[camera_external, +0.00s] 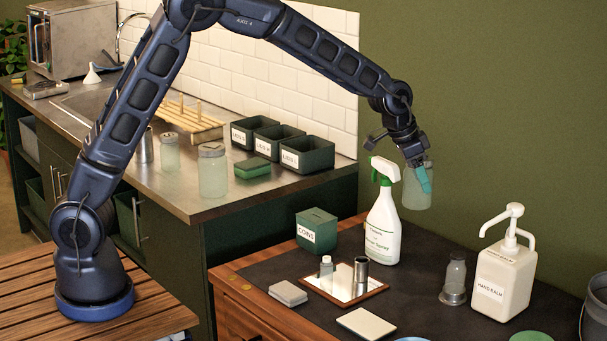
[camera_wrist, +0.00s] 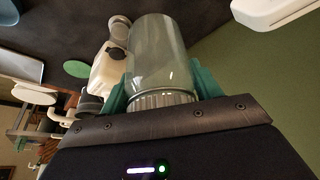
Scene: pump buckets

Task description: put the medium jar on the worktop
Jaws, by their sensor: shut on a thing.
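My gripper (camera_external: 416,167) is shut on a clear greenish jar (camera_external: 416,190), which looks like the medium jar. In the wrist view the teal fingers of my gripper (camera_wrist: 162,94) clasp it around its ribbed lid end, and its body (camera_wrist: 158,50) points away from me. It hangs roughly upright in the air, apart from any surface, above the back of the dark-topped bench (camera_external: 430,262) and right of the spray bottle. The steel worktop (camera_external: 150,186) is at the left, bearing a larger lidded jar (camera_external: 213,175) and another jar (camera_external: 170,155).
A spray bottle (camera_external: 384,225), pump bottle (camera_external: 504,280), small jar (camera_external: 456,277), coin box (camera_external: 316,232) and mirror tray (camera_external: 312,281) stand on the bench. Green bins (camera_external: 305,155), a sponge (camera_external: 252,168) and a wooden rack (camera_external: 190,118) occupy the steel worktop's back. Its front right corner is bare.

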